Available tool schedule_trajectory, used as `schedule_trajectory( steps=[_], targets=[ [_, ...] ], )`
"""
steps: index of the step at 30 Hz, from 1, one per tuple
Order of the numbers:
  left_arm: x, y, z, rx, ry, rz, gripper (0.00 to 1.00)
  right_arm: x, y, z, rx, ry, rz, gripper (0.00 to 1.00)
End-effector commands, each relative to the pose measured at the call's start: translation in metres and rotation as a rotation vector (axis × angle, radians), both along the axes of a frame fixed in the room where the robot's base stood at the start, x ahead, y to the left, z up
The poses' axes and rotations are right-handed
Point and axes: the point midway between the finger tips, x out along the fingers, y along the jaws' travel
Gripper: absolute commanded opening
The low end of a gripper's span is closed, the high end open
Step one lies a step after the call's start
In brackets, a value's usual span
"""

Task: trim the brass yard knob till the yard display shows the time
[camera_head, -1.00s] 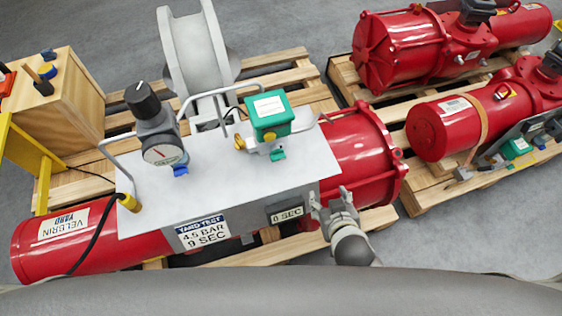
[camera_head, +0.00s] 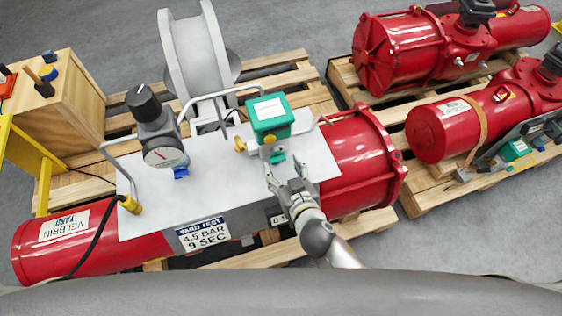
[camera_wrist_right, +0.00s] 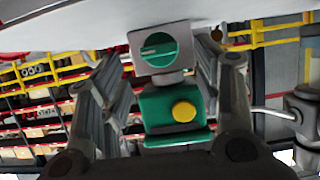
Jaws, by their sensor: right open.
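The small brass knob (camera_head: 239,144) sticks out at the left of a green-topped valve unit (camera_head: 270,116) on the grey panel. The yard display (camera_head: 278,217) on the panel's front face is partly covered by my right arm; a "0" shows. My right gripper (camera_head: 286,172) is open over the panel, just in front of the green unit, with its tips near a small green tab (camera_head: 277,157). In the right wrist view, my open fingers (camera_wrist_right: 160,65) flank a green body with a round yellow knob (camera_wrist_right: 184,111) and a green slotted dial (camera_wrist_right: 160,50). I see no contact.
A placard (camera_head: 203,234) reads "YARD TEST 4.5 BAR 9 SEC". A black-knobbed regulator (camera_head: 142,103) with a round gauge (camera_head: 165,154) stands left on the panel. Grey bent handles (camera_head: 127,171) rise from the panel. Other red actuators (camera_head: 402,50) lie on pallets at right.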

Motion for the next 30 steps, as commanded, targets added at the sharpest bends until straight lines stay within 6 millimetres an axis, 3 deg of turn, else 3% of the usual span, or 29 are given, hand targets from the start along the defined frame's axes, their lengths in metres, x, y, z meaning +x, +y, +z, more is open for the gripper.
schedule_trajectory(
  steps=[8,19,30],
  targets=[
    [-0.001,0.001,0.001,0.001,0.002,0.001,0.40,0.023,0.008,-0.010,0.000,-0.001,0.001,0.59],
    [-0.001,0.003,0.001,0.004,0.002,0.002,0.40,0.026,0.009,-0.011,0.000,0.000,0.001,0.59],
    [-0.001,0.003,0.001,0.005,0.003,0.002,0.40,0.025,0.009,-0.011,0.000,0.000,0.001,0.13]
  ],
)
